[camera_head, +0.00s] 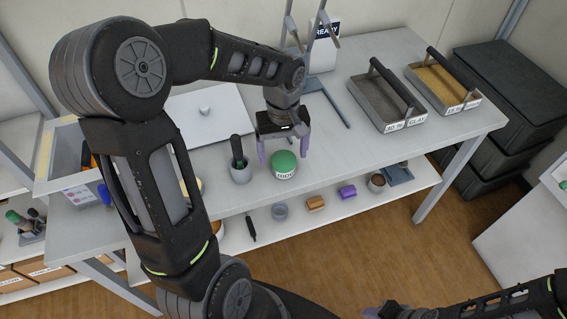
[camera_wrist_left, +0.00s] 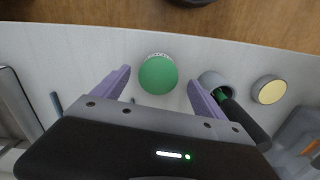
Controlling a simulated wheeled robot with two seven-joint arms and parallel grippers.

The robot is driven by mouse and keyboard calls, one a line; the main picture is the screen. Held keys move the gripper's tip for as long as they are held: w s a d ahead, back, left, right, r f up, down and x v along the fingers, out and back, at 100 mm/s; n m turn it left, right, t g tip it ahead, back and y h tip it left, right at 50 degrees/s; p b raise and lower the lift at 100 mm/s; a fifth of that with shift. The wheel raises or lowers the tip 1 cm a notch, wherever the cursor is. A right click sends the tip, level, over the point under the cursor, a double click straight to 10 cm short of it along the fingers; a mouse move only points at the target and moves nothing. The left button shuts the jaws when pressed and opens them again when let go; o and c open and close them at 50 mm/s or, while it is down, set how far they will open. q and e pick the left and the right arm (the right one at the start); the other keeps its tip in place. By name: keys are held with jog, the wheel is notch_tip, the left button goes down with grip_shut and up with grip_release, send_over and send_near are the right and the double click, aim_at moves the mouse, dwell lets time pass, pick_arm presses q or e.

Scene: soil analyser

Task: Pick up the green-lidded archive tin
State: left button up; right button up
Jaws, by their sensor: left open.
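The green-lidded archive tin (camera_head: 284,165) stands upright on the grey table near its front edge, with a white label on its side. In the left wrist view the tin (camera_wrist_left: 158,75) shows its round green lid just beyond and between the fingertips. My left gripper (camera_head: 284,150) is open and empty, its purple fingers pointing down above and behind the tin. In the left wrist view the fingers of the left gripper (camera_wrist_left: 158,82) are spread wide, apart from the tin. My right gripper (camera_head: 385,311) is partly in view at the bottom edge; its jaw state is unclear.
A grey cup (camera_head: 241,174) with a dark-handled tool stands close left of the tin. A yellow-topped round container (camera_wrist_left: 269,90) is beyond it. Two handled trays (camera_head: 388,100) (camera_head: 443,86) sit at the right. A lower shelf (camera_head: 330,215) holds small items. Table between tin and trays is clear.

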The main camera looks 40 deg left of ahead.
aim_at(284, 160)
pick_arm(q)
notch_tip(284, 160, down, 4)
jog(key=shift+w+d+f+p, duration=0.1)
jog(key=shift+f+p, duration=0.15)
jog(key=shift+p, duration=0.05)
jog(key=shift+c, duration=0.5)
jog(key=c, duration=1.5)
